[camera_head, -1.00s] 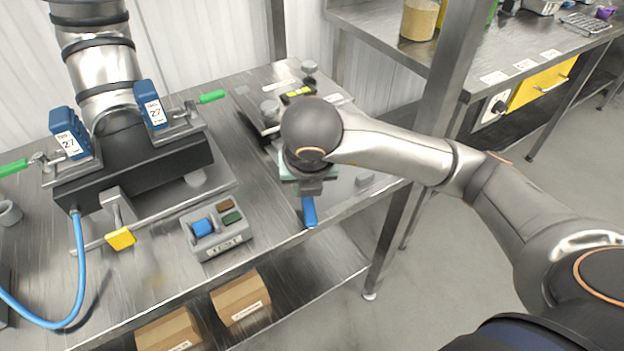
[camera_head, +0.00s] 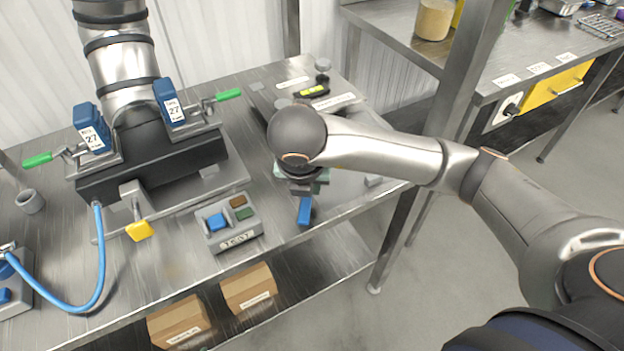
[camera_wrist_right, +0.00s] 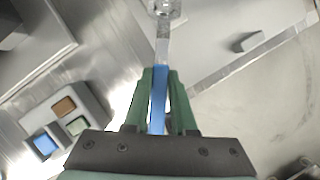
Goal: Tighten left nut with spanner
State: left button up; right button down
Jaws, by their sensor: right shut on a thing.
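My right gripper (camera_head: 304,188) is over the right part of the bench, shut on a spanner with a blue handle (camera_head: 305,210). In the right wrist view the green fingers (camera_wrist_right: 160,95) clasp the blue handle (camera_wrist_right: 157,100), and the metal shank and head (camera_wrist_right: 163,12) point away toward the top edge. In the head view the wrist hides the spanner's head. A black block (camera_head: 155,165) under a ringed metal duct carries blue tags marked 27, left (camera_head: 92,126) and right (camera_head: 169,102). I cannot clearly make out the left nut. My left gripper is not in view.
Green-handled clamps, left (camera_head: 37,160) and right (camera_head: 228,95), flank the block. A grey TEST button box (camera_head: 236,240) and a yellow knob (camera_head: 139,231) sit in front. A blue hose (camera_head: 101,265) loops at left. Boxes (camera_head: 179,322) stand on the lower shelf.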

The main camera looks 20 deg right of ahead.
jog(key=shift+a, duration=0.2)
jog(key=shift+w+a+r+m+p, duration=0.2)
jog(key=shift+w+a+m+p, duration=0.1)
jog(key=shift+m+p, duration=0.3)
jog(key=shift+w+a+f+m+h+p, duration=0.2)
jog(key=shift+a+m+h+p, duration=0.1)
jog(key=shift+m+p, duration=0.1)
jog(key=shift+s+d+n+b, duration=0.15)
jog(key=shift+d+n+b, duration=0.2)
jog(key=shift+n+b, duration=0.15)
jog(key=shift+s+d+n+y+b, duration=0.3)
jog(key=shift+d+n+b, duration=0.2)
jog(key=shift+n, duration=0.1)
jog(key=shift+s+d+n+y+b, duration=0.2)
jog(key=shift+s+d+n+b, duration=0.05)
jog(key=shift+d+n+b, duration=0.3)
jog(key=shift+s+d+n, duration=0.15)
jog(key=shift+n, duration=0.2)
jog(key=shift+r+p, duration=0.6)
jog(key=shift+r, duration=0.7)
